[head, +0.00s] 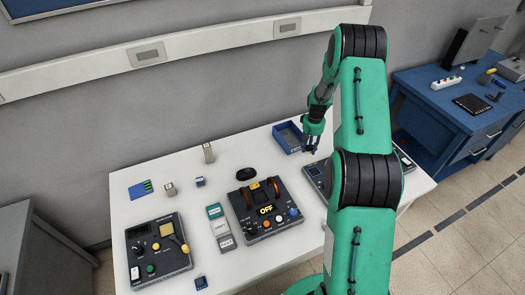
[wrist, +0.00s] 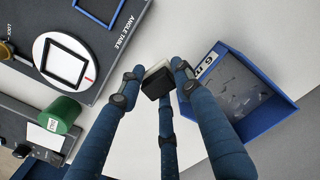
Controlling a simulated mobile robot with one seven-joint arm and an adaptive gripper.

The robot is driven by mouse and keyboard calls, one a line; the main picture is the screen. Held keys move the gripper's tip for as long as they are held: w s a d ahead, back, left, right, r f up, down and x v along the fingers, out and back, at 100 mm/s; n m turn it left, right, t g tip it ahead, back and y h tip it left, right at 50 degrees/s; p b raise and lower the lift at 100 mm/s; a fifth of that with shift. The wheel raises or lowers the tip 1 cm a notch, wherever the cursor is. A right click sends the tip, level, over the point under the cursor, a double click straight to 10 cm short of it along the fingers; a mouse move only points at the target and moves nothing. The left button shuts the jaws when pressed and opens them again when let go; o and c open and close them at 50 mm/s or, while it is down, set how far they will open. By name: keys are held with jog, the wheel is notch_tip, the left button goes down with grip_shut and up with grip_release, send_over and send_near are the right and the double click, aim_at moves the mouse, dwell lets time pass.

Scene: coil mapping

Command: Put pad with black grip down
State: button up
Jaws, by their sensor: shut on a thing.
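The pad with black grip (wrist: 156,84) shows in the wrist view between my fingertips, its black block towards the camera and a paler part behind it. My gripper (wrist: 155,76) is shut on it, with blue jointed fingers around it. In the head view my gripper (head: 312,148) hangs over the back right part of the white table (head: 185,225), just right of a blue tray (head: 288,138). The pad cannot be made out there. In the wrist view the blue tray (wrist: 283,108) lies right of the pad. I cannot tell whether the pad touches the table.
The angle table (wrist: 68,62) and a green cylinder (wrist: 60,115) are left of my fingers in the wrist view. A console reading OFF (head: 265,210), a black oval object (head: 246,174) and another console (head: 158,250) stand on the table. Bare table lies beside the tray.

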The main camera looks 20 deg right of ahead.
jog(key=shift+n, duration=0.8)
jog(key=a, duration=1)
jog(key=shift+w+a+r+p, duration=0.15)
jog(key=shift+w+a+p, duration=0.15)
jog(key=shift+a+p, duration=0.1)
jog(key=a, duration=0.4)
jog(key=s+a+n, duration=0.1)
jog(key=a, duration=0.3)
jog(key=s+a+n+p, duration=0.1)
jog(key=a, duration=0.4)
send_over(260, 151)
jog(key=shift+d+f, duration=0.1)
jog(key=shift+f, duration=0.6)
jog(key=shift+s+f, duration=0.1)
jog(key=shift+f, duration=1.65)
jog(key=shift+f, duration=0.1)
